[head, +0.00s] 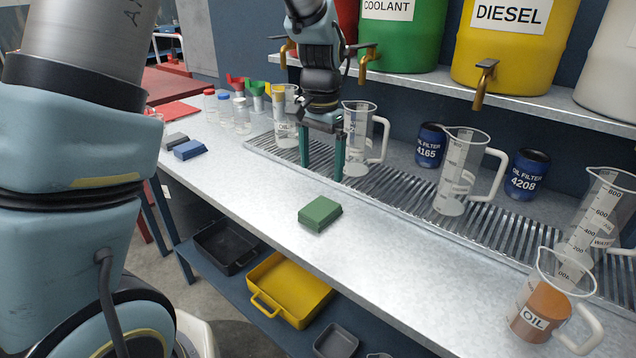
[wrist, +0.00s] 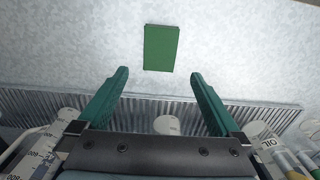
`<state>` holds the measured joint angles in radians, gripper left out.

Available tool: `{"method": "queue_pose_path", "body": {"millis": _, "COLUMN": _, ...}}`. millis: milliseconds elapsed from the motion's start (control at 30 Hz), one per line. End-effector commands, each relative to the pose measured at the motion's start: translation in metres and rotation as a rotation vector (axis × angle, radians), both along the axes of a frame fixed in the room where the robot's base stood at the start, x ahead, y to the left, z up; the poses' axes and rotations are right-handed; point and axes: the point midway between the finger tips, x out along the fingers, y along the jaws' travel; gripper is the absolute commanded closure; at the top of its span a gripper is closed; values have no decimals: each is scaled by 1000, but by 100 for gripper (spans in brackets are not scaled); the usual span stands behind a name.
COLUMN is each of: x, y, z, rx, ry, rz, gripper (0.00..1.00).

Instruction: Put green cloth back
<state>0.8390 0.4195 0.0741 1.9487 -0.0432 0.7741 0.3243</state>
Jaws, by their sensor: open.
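The green cloth (head: 320,214) is a folded, flat block lying alone on the metal counter, near its front edge. In the wrist view the green cloth (wrist: 161,48) lies ahead of the fingertips, roughly centred between them. My gripper (head: 322,170) points down above the counter, behind and a little left of the cloth in the head view. Its teal fingers are apart with nothing between them, and they do not touch the cloth. My gripper also shows in the wrist view (wrist: 160,85).
Blue (head: 189,149) and grey (head: 175,140) folded cloths lie at the left of the counter (head: 262,190). Measuring jugs, including a clear one (head: 462,170), stand on the drain grate near my gripper. A yellow tray (head: 300,281) sits on the shelf below. Counter around the green cloth is clear.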

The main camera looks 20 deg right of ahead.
Motion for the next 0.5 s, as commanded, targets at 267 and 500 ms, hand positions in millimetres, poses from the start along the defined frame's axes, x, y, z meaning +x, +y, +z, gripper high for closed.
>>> {"method": "queue_pose_path", "body": {"millis": 267, "x": 2, "y": 7, "z": 6, "rx": -1, "ry": 0, "rz": 18, "gripper": 0}}
{"method": "queue_pose_path", "body": {"millis": 500, "x": 20, "y": 115, "z": 8, "rx": -33, "ry": -29, "rz": 325, "gripper": 0}}
